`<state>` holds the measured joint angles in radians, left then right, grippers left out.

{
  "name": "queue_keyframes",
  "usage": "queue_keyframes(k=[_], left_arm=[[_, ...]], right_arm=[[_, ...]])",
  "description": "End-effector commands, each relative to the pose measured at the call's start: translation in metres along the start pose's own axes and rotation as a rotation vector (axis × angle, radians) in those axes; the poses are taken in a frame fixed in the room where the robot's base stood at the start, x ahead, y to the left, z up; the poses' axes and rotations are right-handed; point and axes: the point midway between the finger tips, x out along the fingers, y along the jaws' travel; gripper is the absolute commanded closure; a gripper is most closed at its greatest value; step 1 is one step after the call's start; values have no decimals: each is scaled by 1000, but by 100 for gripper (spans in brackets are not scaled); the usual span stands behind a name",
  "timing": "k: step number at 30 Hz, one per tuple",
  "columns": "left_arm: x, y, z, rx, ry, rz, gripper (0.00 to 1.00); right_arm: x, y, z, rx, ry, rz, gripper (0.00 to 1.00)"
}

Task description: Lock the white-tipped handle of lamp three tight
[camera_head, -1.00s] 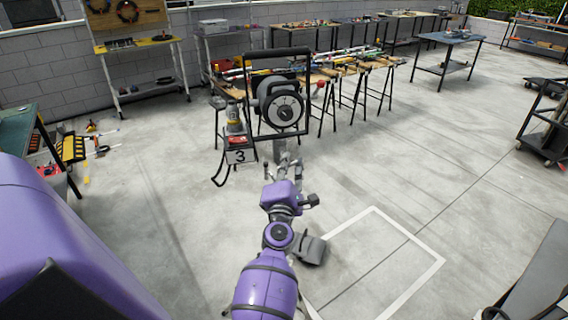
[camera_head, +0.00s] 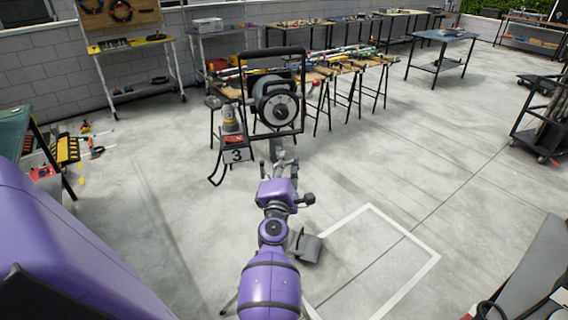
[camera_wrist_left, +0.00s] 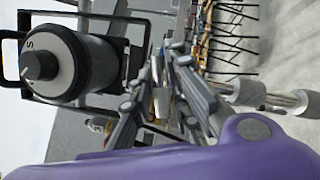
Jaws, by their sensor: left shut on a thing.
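Lamp three (camera_head: 278,108) is a dark round lamp head in a black square frame, with a card marked 3 (camera_head: 237,156) beside it. Its grey and black head with a knob also shows in the left wrist view (camera_wrist_left: 62,68). My left gripper (camera_head: 275,160) is just below the lamp, at its stand. In the left wrist view my left gripper (camera_wrist_left: 163,103) has its grey fingers on either side of a pale, narrow handle (camera_wrist_left: 160,94) and is shut on it. The fingers hide part of the handle, and its tightness cannot be told. My right gripper is out of view.
A metal stand arm (camera_wrist_left: 265,98) with rods lies right of the fingers in the wrist view. A bench with tools (camera_head: 340,68) stands behind the lamp. The floor to the right, with a white outlined square (camera_head: 432,262), is mostly clear.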

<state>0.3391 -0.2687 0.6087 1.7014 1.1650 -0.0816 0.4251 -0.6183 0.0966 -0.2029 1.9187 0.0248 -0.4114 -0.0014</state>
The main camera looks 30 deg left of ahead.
Motion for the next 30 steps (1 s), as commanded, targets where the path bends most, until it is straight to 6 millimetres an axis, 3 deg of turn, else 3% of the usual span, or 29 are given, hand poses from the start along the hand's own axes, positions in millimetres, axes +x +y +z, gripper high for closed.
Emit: queue_keyframes(k=[1,2,6,17,30], left_arm=[[1,3,3,-2,-5,5,100],[1,3,3,-2,-5,5,83],[1,3,2,-2,-4,4,65],[-3,0,0,-1,-1,1,65],[-63,0,0,2,-2,-1,65]], right_arm=[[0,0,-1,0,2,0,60],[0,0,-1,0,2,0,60],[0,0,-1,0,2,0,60],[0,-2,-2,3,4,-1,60],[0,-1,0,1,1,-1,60]])
